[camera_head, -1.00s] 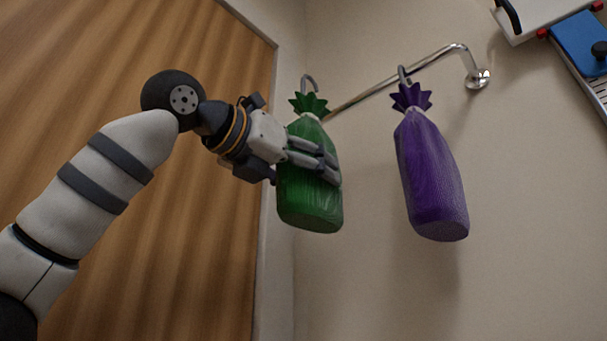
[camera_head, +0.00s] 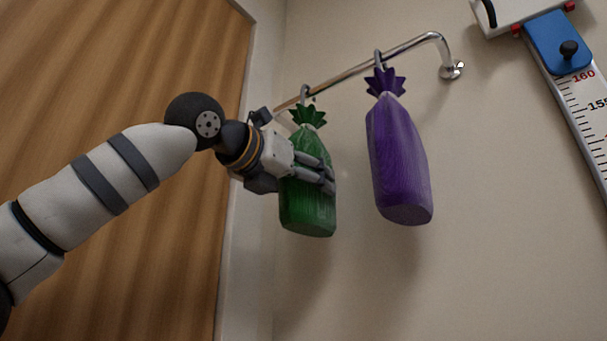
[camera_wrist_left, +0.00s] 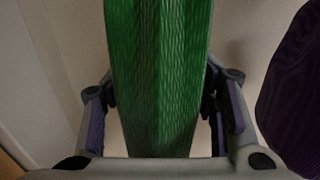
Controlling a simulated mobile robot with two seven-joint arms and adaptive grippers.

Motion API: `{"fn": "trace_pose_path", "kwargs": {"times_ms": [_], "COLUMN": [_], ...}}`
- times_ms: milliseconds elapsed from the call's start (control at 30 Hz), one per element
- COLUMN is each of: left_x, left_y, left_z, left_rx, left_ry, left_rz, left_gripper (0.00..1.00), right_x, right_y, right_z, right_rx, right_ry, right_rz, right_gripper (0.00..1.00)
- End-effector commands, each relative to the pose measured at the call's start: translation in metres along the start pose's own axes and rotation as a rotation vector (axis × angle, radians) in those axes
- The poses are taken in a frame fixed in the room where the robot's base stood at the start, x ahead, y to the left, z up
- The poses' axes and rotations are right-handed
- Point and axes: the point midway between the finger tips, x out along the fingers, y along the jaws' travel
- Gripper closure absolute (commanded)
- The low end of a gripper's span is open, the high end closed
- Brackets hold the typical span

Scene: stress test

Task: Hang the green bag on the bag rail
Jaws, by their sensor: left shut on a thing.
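The green bag (camera_head: 306,213) hangs upright, with a zigzag collar and a grey hook (camera_head: 304,91) on top. The hook overlaps the chrome bag rail (camera_head: 408,46) in the head view. I cannot tell whether it rests on the rail or is only in front of it. My left gripper (camera_head: 328,178) is shut on the bag's body from the left. In the left wrist view, the green bag (camera_wrist_left: 158,75) fills the space between the fingers (camera_wrist_left: 160,110); its hook is out of that view. My right gripper is not in view.
A purple bag (camera_head: 400,165) hangs by its hook from the rail, right of the green bag. It also shows at the right of the left wrist view (camera_wrist_left: 296,95). A blue slider on a measuring scale (camera_head: 560,45) is at upper right. The wall below is clear.

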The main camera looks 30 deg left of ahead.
Motion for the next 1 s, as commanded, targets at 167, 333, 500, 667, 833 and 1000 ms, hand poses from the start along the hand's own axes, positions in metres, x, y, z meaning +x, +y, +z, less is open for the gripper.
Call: {"fn": "trace_pose_path", "kwargs": {"times_ms": [167, 333, 500, 667, 833, 1000], "left_x": [-0.001, -0.001, -0.001, -0.001, -0.006, -0.045], "left_y": [0.0, 0.0, 0.0, 0.0, 0.0, 0.0], "left_z": [-0.004, -0.004, -0.004, -0.004, -0.004, -0.004], "left_rx": [-0.002, -0.002, -0.001, -0.001, -0.001, -0.001], "left_ry": [-0.001, -0.002, -0.001, -0.001, 0.0, -0.002], "left_rz": [-0.001, -0.001, -0.001, -0.001, -0.001, -0.004], "left_gripper": [0.79, 0.79, 0.23, 0.23, 0.23, 0.23], "right_x": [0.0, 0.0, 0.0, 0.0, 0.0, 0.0], "right_y": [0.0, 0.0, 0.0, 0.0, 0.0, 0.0], "right_z": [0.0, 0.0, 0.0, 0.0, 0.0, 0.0], "right_rx": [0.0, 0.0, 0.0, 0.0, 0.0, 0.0], "right_ry": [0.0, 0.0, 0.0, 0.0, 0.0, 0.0], "right_rz": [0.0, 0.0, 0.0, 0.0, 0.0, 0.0], "right_gripper": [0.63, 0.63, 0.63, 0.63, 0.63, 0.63]}}
